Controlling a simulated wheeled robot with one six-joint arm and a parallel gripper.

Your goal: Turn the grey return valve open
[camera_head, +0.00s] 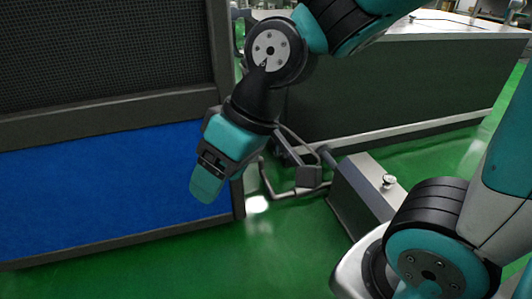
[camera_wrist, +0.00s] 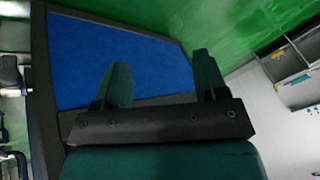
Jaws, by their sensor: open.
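My gripper (camera_head: 207,180) hangs down in front of the blue panel in the head view, left of some grey pipework. In the wrist view my gripper (camera_wrist: 160,62) shows two teal fingers spread apart with nothing between them. Grey pipes (camera_head: 285,193) with a small boxy fitting (camera_head: 309,177) run low, right of the gripper and apart from it. I cannot make out for sure which part is the grey return valve. At the left edge of the wrist view, grey fittings (camera_wrist: 10,72) show only in part.
A dark-framed machine with a blue lower panel (camera_head: 110,185) fills the left. A grey box (camera_head: 365,190) with a small knob on top stands on the green floor (camera_head: 270,260) at right. A long dark counter (camera_head: 400,85) stands behind. Open floor lies in front.

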